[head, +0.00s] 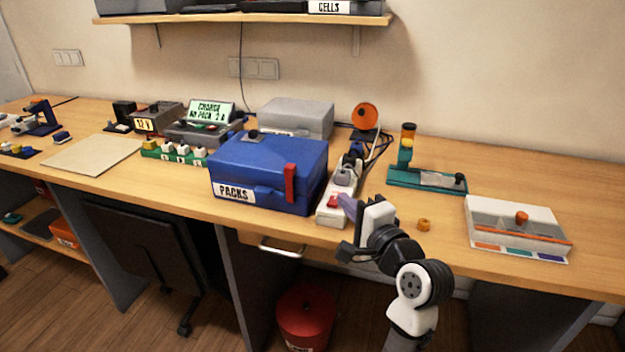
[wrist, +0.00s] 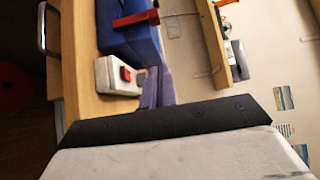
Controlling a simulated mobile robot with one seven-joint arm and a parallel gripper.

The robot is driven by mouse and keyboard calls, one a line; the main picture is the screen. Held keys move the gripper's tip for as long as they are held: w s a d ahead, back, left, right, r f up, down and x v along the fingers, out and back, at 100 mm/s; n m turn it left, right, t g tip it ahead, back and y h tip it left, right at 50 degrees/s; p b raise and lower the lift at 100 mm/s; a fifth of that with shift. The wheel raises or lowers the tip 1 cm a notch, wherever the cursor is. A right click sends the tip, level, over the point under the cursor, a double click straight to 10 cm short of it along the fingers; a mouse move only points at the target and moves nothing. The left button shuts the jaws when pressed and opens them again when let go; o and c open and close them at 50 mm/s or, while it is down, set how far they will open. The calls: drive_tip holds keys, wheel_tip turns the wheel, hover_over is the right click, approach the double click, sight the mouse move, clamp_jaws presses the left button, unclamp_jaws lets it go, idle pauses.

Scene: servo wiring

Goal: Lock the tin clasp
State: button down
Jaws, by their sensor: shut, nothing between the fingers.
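The blue tin (head: 265,172) labelled PACKS stands near the front of the bench with its lid down. Its red clasp (head: 290,183) is an upright strip on the front face, toward the right; it also shows at the top of the wrist view (wrist: 136,19). I cannot tell whether the clasp is flat against the tin or stands off it. My gripper (head: 347,206) is right of the tin, apart from the clasp, close to the white power strip. Its purple fingers (wrist: 156,87) are together and empty.
The white power strip (head: 328,214) with a red switch lies right of the tin. A teal stand (head: 405,180), an orange ring (head: 424,225) and a compartment tray (head: 517,250) are farther right. A grey case (head: 297,115) stands behind the tin. A drawer handle (head: 281,250) is below the bench edge.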

sight(292, 173)
drive_tip(key=p+x, duration=0.2)
drive_tip(key=x, duration=0.8)
drive_tip(key=shift+w+a+r+p, duration=0.15)
drive_tip(key=shift+a+p, duration=0.1)
drive_tip(key=shift+p, duration=0.15)
drive_tip(key=shift+w+a+p, duration=0.2)
drive_tip(key=shift+a+p, duration=0.05)
drive_tip(key=shift+a, duration=0.6)
drive_tip(key=shift+w+a+p, duration=0.25)
drive_tip(key=shift+a, duration=0.6)
drive_tip(key=shift+w+a+p, duration=0.2)
drive_tip(key=shift+a+p, duration=0.15)
drive_tip(key=shift+a, duration=0.3)
drive_tip(key=shift+w+a+p, duration=0.25)
drive_tip(key=shift+a+p, duration=0.1)
drive_tip(key=shift+a, duration=0.35)
drive_tip(key=shift+d, duration=0.1)
